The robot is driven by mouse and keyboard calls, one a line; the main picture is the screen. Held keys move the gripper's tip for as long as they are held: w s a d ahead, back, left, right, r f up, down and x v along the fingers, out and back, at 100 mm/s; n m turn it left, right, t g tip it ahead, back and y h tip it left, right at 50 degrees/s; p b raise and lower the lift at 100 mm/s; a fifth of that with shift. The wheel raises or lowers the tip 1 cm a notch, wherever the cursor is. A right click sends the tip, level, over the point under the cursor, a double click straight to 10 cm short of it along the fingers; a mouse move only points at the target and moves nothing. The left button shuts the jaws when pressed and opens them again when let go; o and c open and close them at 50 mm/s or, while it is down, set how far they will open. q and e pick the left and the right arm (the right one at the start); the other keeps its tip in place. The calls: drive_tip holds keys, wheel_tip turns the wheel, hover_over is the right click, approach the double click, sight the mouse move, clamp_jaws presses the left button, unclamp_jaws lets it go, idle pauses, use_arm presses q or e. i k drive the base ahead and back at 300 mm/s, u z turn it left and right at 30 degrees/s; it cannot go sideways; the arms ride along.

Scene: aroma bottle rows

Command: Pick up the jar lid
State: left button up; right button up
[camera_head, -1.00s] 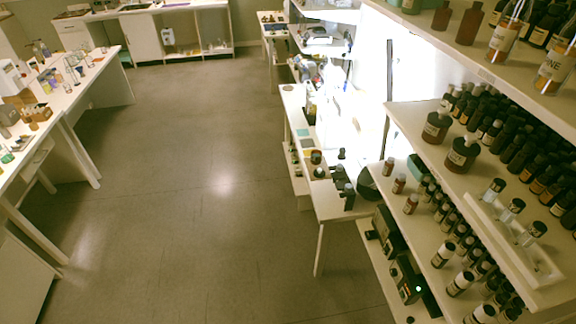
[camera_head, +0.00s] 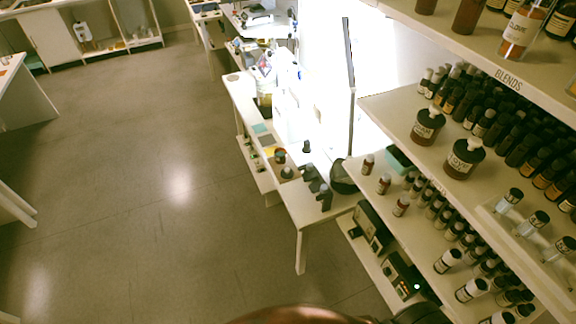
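I cannot pick out a jar lid for certain in the head view. A dark round object (camera_head: 343,178) stands at the right end of the white bench, partly hidden by the shelf; I cannot tell whether it is a lid. Small dark-topped jars (camera_head: 287,173) stand on the same bench. Two round brown bottles with dark caps, a left one (camera_head: 427,126) and a right one (camera_head: 464,158), stand on the middle shelf. Neither gripper can be made out. A blurred reddish-brown rounded shape at the bottom edge is too cropped to identify.
The shelf unit (camera_head: 385,104) fills the right side with several rows of bottles. A white rack (camera_head: 517,245) holds clear bottles with dark caps. The white bench (camera_head: 308,211) adjoins the shelves. The grey floor (camera_head: 150,200) is open at centre and left.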

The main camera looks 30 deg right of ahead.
sight(287, 173)
drive_tip(key=z, duration=0.5)
drive_tip(key=i, duration=0.7)
drive_tip(key=z, duration=0.75)
